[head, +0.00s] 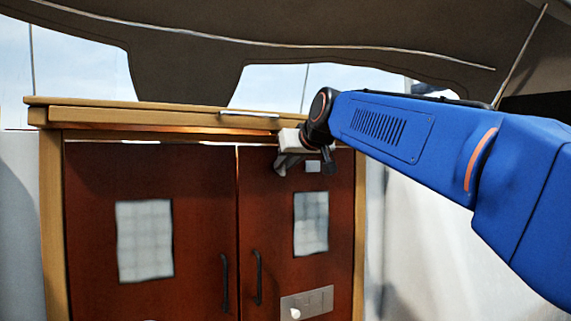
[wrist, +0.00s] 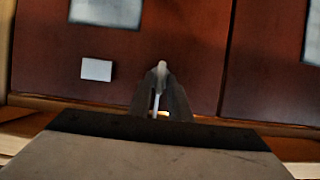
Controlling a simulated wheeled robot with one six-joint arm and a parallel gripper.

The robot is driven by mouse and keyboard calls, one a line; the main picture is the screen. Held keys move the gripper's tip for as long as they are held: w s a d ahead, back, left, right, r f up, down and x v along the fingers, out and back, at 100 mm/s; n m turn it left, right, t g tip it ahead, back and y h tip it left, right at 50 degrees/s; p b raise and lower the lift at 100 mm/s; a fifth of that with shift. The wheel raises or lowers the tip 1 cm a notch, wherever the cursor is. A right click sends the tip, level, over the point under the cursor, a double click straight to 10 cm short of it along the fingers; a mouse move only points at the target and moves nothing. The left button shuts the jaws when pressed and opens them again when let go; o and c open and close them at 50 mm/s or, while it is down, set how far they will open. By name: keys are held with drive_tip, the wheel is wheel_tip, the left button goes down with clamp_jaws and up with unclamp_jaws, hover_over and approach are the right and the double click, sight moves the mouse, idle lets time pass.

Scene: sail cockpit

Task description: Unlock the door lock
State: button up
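The door is a pair of dark red-brown leaves. The right leaf (head: 275,215) carries a metal plate (head: 318,300) with a white knob (head: 295,313), low in the head view; it looks like the lock. My gripper (head: 281,170) is high at the top of the right leaf, well above that plate. In the wrist view my gripper (wrist: 161,72) points across the red-brown panel, its fingers close together with a pale strip between them. I cannot tell whether they fully meet. The plate and knob do not show in the wrist view.
A small pale square (head: 313,166) is on the right leaf near my gripper; it also shows in the wrist view (wrist: 96,69). Two black handles (head: 225,283) (head: 258,277) flank the middle seam. A wooden ledge (head: 150,116) overhangs the doors. Space before the lower doors looks clear.

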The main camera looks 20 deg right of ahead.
clamp_jaws()
drive_tip(key=m+y, duration=0.1)
drive_tip(key=m, duration=0.1)
drive_tip(key=m+y, duration=0.2)
drive_tip(key=d+m+y, duration=0.1)
drive_tip(key=m, duration=0.1)
drive_tip(key=shift+f+m+t, duration=0.25)
drive_tip(key=shift+m+t, duration=0.05)
drive_tip(key=shift+t, duration=0.1)
drive_tip(key=m, duration=0.1)
drive_tip(key=m+y, duration=0.1)
drive_tip(key=m+t, duration=0.1)
drive_tip(key=shift+d+f+y, duration=0.15)
drive_tip(key=shift+f+y, duration=0.1)
drive_tip(key=shift+y, duration=0.15)
drive_tip(key=shift+f+m+t+y, duration=0.15)
drive_tip(key=shift+m+t+y, duration=0.45)
drive_tip(key=shift+m, duration=1.3)
